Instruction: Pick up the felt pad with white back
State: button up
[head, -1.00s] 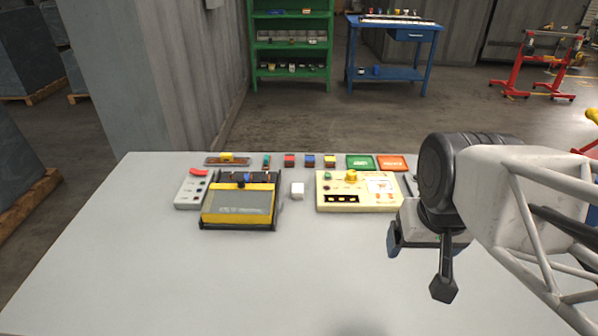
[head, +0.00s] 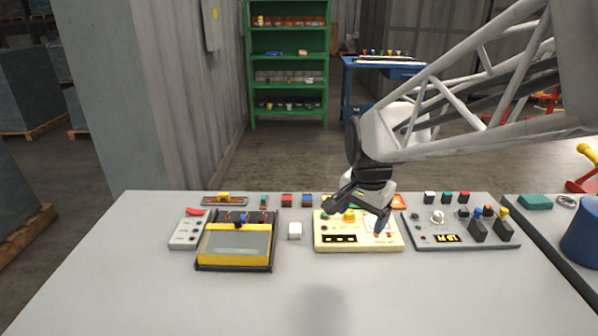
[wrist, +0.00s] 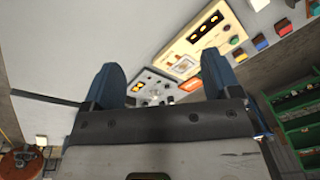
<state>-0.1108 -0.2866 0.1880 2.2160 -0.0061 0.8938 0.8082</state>
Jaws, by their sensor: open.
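A small white block (head: 295,230) stands on the grey table between the yellow-and-black framed box and the cream panel. It is the only loose white piece near the middle and may be the felt pad with white back; its underside is hidden. It also shows at the top edge of the wrist view (wrist: 258,4). My gripper (head: 354,219) is open and empty above the cream panel, to the right of the white block. In the wrist view its two blue fingers (wrist: 162,78) stand apart with nothing between them.
The cream panel (head: 330,247) lies below my gripper. The framed box (head: 235,247) is left of the white block. Several small coloured blocks (head: 286,200) line the back. A grey panel (head: 430,242) with knobs is at right. The table's front (head: 240,305) is clear.

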jog(key=w+a+f+m, duration=0.3)
jog(key=w, duration=0.4)
jog(key=w+a+f+m, duration=0.2)
jog(key=w+a+f, duration=0.2)
jog(key=w, duration=0.2)
jog(key=m+g, duration=0.1)
jog(key=m, duration=0.4)
send_over(295, 228)
notch_tip(295, 228, down, 9)
jog(key=shift+d+f, duration=0.15)
jog(key=shift+f, duration=0.05)
jog(key=shift+f, duration=0.1)
jog(key=shift+f, duration=1.2)
jog(key=shift+f, duration=0.1)
jog(key=shift+w+f, duration=0.1)
jog(key=shift+f, duration=2.4)
jog(key=shift+c, duration=0.3)
